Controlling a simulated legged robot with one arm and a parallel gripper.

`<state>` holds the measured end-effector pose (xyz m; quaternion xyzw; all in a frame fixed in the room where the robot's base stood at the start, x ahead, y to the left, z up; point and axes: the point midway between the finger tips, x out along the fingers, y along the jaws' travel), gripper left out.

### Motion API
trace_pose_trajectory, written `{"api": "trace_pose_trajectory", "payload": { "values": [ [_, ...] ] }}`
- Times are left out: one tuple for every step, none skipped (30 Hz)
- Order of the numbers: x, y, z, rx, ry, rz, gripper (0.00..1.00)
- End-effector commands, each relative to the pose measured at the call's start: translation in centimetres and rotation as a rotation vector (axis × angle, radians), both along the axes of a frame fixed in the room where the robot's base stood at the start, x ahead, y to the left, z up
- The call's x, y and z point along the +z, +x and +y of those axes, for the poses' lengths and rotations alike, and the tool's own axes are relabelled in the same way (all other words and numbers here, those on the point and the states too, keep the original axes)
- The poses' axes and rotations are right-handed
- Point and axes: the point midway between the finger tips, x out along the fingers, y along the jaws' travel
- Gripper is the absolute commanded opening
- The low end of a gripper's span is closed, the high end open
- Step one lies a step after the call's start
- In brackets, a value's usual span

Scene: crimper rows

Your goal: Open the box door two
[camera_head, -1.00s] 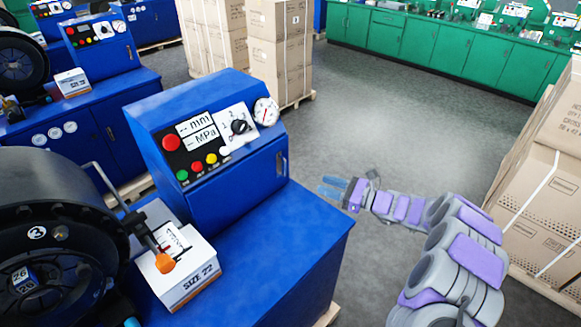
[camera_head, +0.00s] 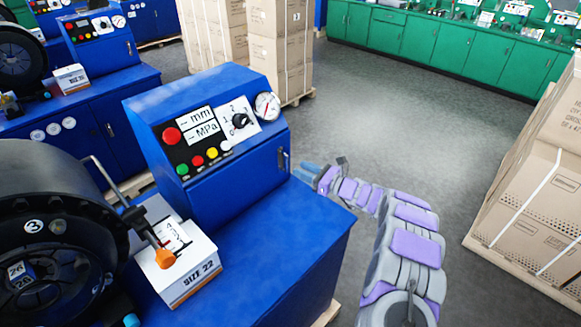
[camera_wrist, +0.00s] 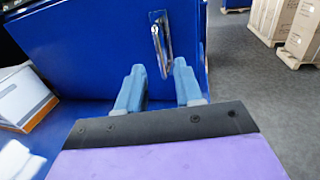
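The blue control box (camera_head: 205,130) stands on the blue machine bench, with buttons, a dial and a gauge on its sloped top. Its front door (camera_head: 238,182) is closed flush and has a metal handle (camera_head: 282,160) near the right edge. In the wrist view the door (camera_wrist: 100,48) fills the upper left and the handle (camera_wrist: 161,42) stands upright, ahead of the fingers. My gripper (camera_wrist: 160,85) is open and empty, its two blue fingers apart and short of the handle. In the head view my gripper (camera_head: 306,172) is just right of the box, its fingertips close to the handle side.
A white carton (camera_head: 178,265) sits on the bench left of the door and also shows in the wrist view (camera_wrist: 22,97). A black crimper head (camera_head: 60,215) stands at left. Stacked cartons (camera_head: 535,200) stand at right. Grey floor (camera_head: 400,110) is clear behind.

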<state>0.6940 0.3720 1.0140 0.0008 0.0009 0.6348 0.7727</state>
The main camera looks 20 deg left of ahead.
Motion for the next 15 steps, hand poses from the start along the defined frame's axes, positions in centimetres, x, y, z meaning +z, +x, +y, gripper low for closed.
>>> {"api": "trace_pose_trajectory", "payload": {
  "values": [
    [-0.3, 0.1, 1.1, 0.004, -0.002, -0.001, 0.36],
    [-0.3, 0.2, 1.6, 0.002, -0.002, 0.000, 0.36],
    [-0.4, 0.4, 2.2, 0.001, -0.003, 0.002, 0.36],
    [-0.4, 0.4, 2.6, 0.001, -0.003, 0.003, 0.36],
    [-0.3, 0.5, 3.0, 0.001, -0.002, 0.002, 0.36],
    [-0.3, 0.7, 3.6, 0.000, -0.003, 0.002, 0.36],
    [-0.2, 0.8, 3.9, 0.000, -0.003, 0.000, 0.36],
    [-0.2, 0.8, 4.2, 0.001, -0.003, 0.000, 0.36],
    [-0.1, 0.9, 4.6, 0.000, -0.002, -0.001, 0.36],
    [-0.1, 1.0, 4.8, 0.000, -0.001, 0.000, 0.36],
    [0.0, 1.0, 4.9, -0.001, 0.000, 0.000, 0.36],
    [0.0, 1.1, 5.1, -0.001, 0.000, 0.000, 0.36],
    [0.0, 1.1, 5.2, -0.001, 0.001, 0.000, 0.36],
    [0.0, 1.1, 5.3, -0.001, 0.001, 0.001, 0.36],
    [0.0, 1.1, 5.3, -0.001, 0.001, 0.001, 0.36]
  ]
}}
